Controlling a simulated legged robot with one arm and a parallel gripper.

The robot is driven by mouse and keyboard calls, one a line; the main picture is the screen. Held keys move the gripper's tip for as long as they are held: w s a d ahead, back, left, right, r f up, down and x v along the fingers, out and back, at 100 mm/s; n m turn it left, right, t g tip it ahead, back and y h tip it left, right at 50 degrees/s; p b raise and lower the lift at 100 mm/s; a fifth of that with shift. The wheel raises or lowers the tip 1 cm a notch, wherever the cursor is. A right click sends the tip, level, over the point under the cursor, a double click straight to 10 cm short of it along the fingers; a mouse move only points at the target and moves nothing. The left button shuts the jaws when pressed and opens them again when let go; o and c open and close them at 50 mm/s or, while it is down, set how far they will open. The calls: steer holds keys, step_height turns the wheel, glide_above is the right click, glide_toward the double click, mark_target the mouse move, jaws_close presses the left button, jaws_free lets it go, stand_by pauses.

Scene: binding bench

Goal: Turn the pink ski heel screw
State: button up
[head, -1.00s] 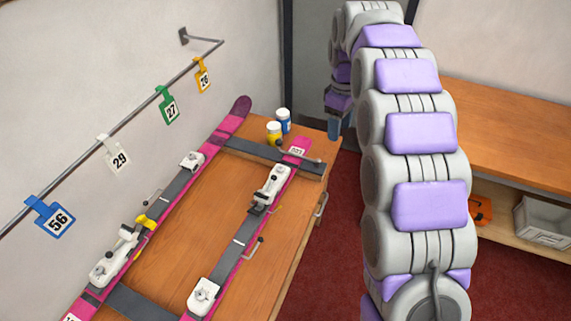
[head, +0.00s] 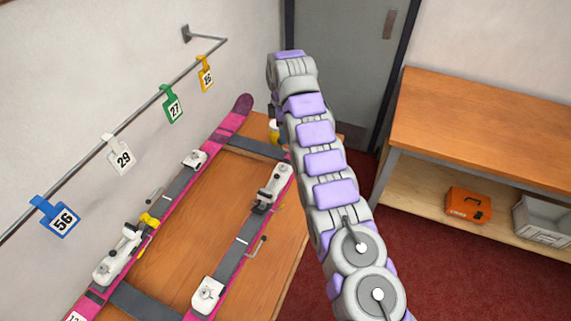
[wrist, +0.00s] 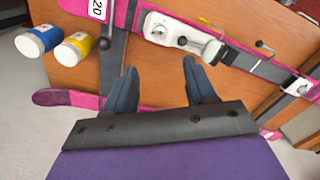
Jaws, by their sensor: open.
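Two pink skis lie on the wooden bench, a left one (head: 227,124) and a right one. In the wrist view the right ski (wrist: 123,14) crosses the top, by a "20" label. It bears a long white binding piece (head: 272,181), also in the wrist view (wrist: 178,38), with a dark round screw-like spot. A shorter white piece (head: 207,294) sits farther along. I cannot tell which piece is the heel. My gripper (wrist: 160,82) is open and empty, its fingers apart from the binding, pointing toward it. In the head view my arm hides the fingers.
Number tags hang on a wall rail (head: 140,121). A shelf unit with an orange case (head: 468,204) stands right.

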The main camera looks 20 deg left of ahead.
steer(key=b, duration=0.3)
glide_above(284, 166)
steer(key=a, duration=0.2)
step_height(284, 166, down, 4)
steer(key=f+b, duration=0.1)
steer(key=f, duration=0.5)
steer(key=f+b, duration=0.1)
steer(key=f, duration=0.5)
steer(key=shift+s+d, duration=0.1)
steer(key=shift+s, duration=0.1)
steer(key=shift+d+f, duration=0.1)
steer(key=shift+f, duration=0.2)
steer(key=shift+d+f, duration=0.1)
steer(key=shift+d, duration=1.1)
steer(key=shift+a+f, duration=0.1)
steer(key=shift+a, duration=0.65)
steer(key=c, duration=0.3)
steer(key=shift+a, duration=0.35)
steer(key=c, duration=0.3)
steer(key=shift+w+d, duration=0.1)
steer(key=shift+d, duration=0.75)
jaws_close()
steer(key=shift+a, duration=0.15)
